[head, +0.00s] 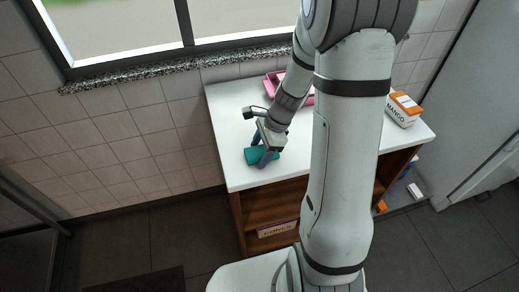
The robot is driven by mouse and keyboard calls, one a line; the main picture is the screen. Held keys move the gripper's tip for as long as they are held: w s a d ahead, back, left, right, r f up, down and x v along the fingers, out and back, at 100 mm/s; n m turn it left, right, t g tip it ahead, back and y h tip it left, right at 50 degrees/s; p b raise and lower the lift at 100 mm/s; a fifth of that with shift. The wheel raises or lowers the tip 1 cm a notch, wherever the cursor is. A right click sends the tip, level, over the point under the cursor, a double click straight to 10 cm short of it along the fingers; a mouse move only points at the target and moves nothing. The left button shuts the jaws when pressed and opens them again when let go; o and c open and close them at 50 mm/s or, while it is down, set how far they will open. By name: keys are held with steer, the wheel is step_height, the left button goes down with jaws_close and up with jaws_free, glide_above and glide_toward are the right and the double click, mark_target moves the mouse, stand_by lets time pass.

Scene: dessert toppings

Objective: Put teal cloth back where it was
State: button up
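The teal cloth (251,156) lies at the left front part of the white countertop (232,177), near its left edge. It shows as a small teal bundle, partly covered by my gripper. My gripper (262,156) points down at the cloth, with its dark blue fingers over or against it. From this height I cannot tell whether the fingers are closed on the cloth or only around it.
A pink tray (272,84) stands at the back of the counter, partly behind my arm. A white and orange mango box (402,109) stands at the right. Open wooden shelves below hold a labelled box (278,229). A window is above the counter.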

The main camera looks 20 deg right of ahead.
steer(key=shift+o, duration=0.7)
steer(key=shift+r, duration=0.25)
steer(key=v, duration=1.1)
steer(key=s+a+r+n+t+h, duration=0.1)
steer(key=s+a+r+n+h, duration=0.1)
steer(key=s+n, duration=0.5)
steer(key=s+a+r+n+t+h, duration=0.1)
steer(key=s+r+n, duration=0.4)
steer(key=n, duration=0.6)
steer(key=shift+s+a+t+h+p, duration=0.4)
steer(key=shift+s+a+h, duration=0.2)
steer(key=shift+s+h, duration=0.35)
steer(key=shift+s+r, duration=0.1)
steer(key=shift+r, duration=0.05)
steer(key=shift+c, duration=0.3)
